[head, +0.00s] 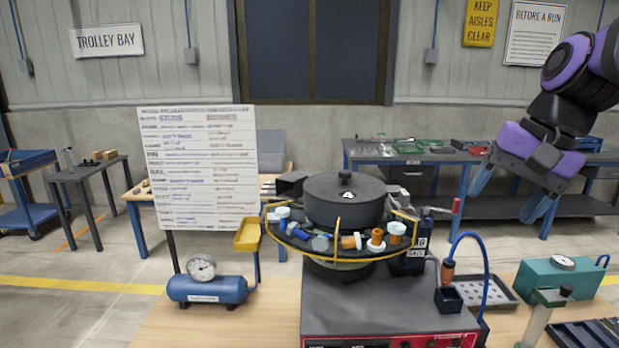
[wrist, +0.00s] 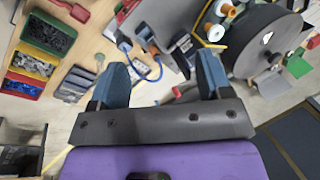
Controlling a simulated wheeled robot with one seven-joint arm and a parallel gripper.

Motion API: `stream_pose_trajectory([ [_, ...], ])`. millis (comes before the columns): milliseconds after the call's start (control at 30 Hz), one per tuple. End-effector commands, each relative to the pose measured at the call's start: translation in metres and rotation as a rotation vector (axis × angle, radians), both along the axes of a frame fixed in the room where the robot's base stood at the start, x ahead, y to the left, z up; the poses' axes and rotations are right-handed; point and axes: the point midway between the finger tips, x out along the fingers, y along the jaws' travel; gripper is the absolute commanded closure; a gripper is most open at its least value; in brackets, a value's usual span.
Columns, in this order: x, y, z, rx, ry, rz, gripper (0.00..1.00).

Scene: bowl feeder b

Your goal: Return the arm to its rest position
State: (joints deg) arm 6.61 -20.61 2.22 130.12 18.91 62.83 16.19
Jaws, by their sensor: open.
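My gripper (head: 509,193) hangs at the right of the head view, high and clear of the bench. Its two blue fingers point down and stand wide apart with nothing between them. In the wrist view my gripper (wrist: 160,82) also shows open and empty, with the bench beyond the fingertips. The purple and black arm above it runs out of the head view at the upper right. The bowl feeder (head: 345,203) stands on the bench left of my gripper, apart from it.
A blue tank with a gauge (head: 207,289), a whiteboard (head: 207,170) and a yellow chute (head: 247,235) stand left of the feeder. A teal box (head: 560,279) and a perforated tray (head: 490,290) are to its right.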

Motion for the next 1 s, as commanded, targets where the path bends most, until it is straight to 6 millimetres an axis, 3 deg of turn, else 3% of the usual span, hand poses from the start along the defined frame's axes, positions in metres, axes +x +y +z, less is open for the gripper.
stream_pose_trajectory([
  [200,-0.058,-0.011,-0.004,-0.189,-0.17,0.189,0.28],
  [400,-0.094,-0.022,-0.012,-0.333,-0.289,0.334,0.28],
  [600,-0.108,-0.027,-0.017,-0.402,-0.341,0.401,0.28],
  [1000,-0.109,-0.028,-0.018,-0.409,-0.346,0.407,0.28],
])
